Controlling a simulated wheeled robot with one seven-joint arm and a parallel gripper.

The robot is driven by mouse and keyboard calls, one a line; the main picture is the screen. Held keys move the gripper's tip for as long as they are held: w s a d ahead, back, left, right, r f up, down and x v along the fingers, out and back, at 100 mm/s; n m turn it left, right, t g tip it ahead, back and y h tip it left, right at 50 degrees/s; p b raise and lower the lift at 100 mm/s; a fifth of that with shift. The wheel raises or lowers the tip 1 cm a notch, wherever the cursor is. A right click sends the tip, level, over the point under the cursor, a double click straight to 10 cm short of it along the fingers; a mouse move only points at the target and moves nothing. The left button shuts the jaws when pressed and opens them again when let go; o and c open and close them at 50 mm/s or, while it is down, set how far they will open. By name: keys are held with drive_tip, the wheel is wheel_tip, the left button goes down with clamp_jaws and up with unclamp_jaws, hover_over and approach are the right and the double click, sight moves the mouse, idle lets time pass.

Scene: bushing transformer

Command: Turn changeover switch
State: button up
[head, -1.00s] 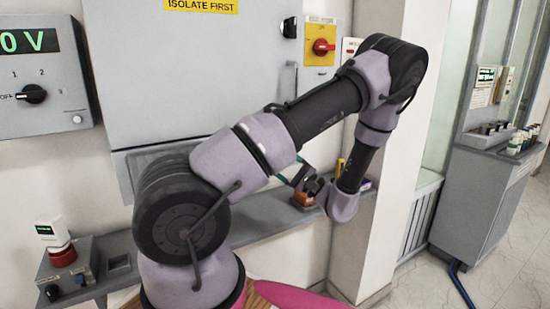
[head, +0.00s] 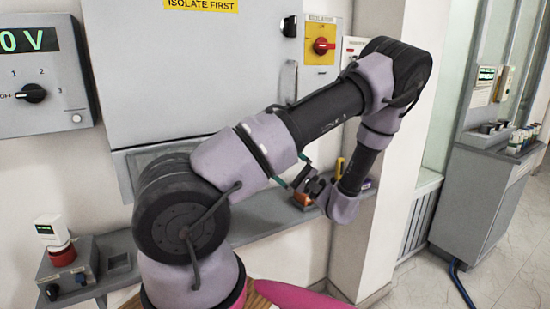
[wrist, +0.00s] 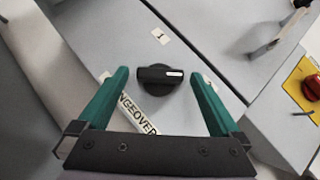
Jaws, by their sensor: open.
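The changeover switch (wrist: 160,77) is a black round knob with a bar grip and a white mark at its right end. It sits on a grey panel, beside a partly covered label (wrist: 139,112) reading "...NGEOVER". A small "1" tag (wrist: 161,37) is above it. My gripper (wrist: 160,75) is open, with its green fingers on the left and right of the knob and visible gaps on both sides. In the head view my gripper (head: 302,176) is small, near the cabinet's lower right; the switch is hidden behind my arm there.
A red rotary switch on a yellow plate (head: 331,43) is right of the grey cabinet (head: 200,70). A voltmeter panel (head: 50,115) with its own black knob hangs at left. A grey ledge (head: 265,212) with small items runs below. Open floor (head: 505,240) lies at right.

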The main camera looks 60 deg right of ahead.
drive_tip(key=v, duration=1)
drive_tip(key=shift+s, duration=0.15)
